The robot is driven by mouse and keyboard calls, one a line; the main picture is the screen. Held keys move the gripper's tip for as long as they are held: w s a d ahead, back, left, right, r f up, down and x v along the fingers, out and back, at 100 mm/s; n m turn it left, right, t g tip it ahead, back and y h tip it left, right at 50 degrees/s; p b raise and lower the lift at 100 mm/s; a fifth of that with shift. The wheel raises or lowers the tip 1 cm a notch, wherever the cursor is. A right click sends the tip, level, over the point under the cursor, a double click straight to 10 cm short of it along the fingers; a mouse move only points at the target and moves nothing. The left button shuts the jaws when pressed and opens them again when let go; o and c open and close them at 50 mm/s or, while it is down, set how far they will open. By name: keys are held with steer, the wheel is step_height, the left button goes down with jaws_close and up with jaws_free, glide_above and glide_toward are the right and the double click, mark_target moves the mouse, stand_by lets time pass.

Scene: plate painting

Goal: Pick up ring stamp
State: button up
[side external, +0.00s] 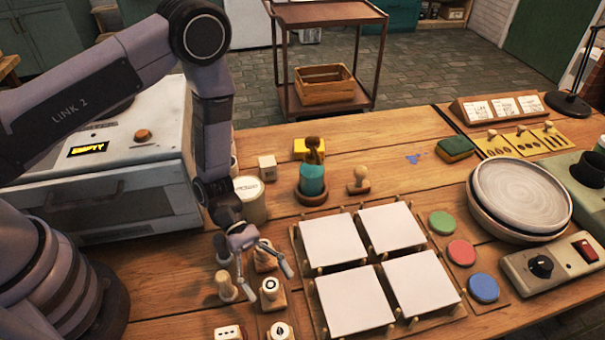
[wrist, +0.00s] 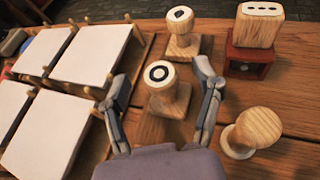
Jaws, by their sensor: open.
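The ring stamp (side external: 270,287) stands upright on the table. It has a light wooden handle with a black ring on its top, and it also shows in the wrist view (wrist: 163,90). My gripper (side external: 266,279) is open above and around it. In the wrist view the two fingers of my gripper (wrist: 162,74) are on either side of the ring stamp, with gaps visible, and nothing is held. The fingertips' exact height against the handle is hard to tell.
Near it stand a drop-marked stamp (wrist: 182,42), a dotted stamp (wrist: 262,25) and a plain knobbed stamp (wrist: 252,132). White tiles (side external: 339,254) on a pegged rack lie close to the right. Coloured pads (side external: 461,252) and stacked plates (side external: 520,195) are farther right.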

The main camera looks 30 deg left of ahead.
steer(key=shift+s+d+f, duration=0.15)
steer(key=shift+d, duration=0.25)
jaws_close()
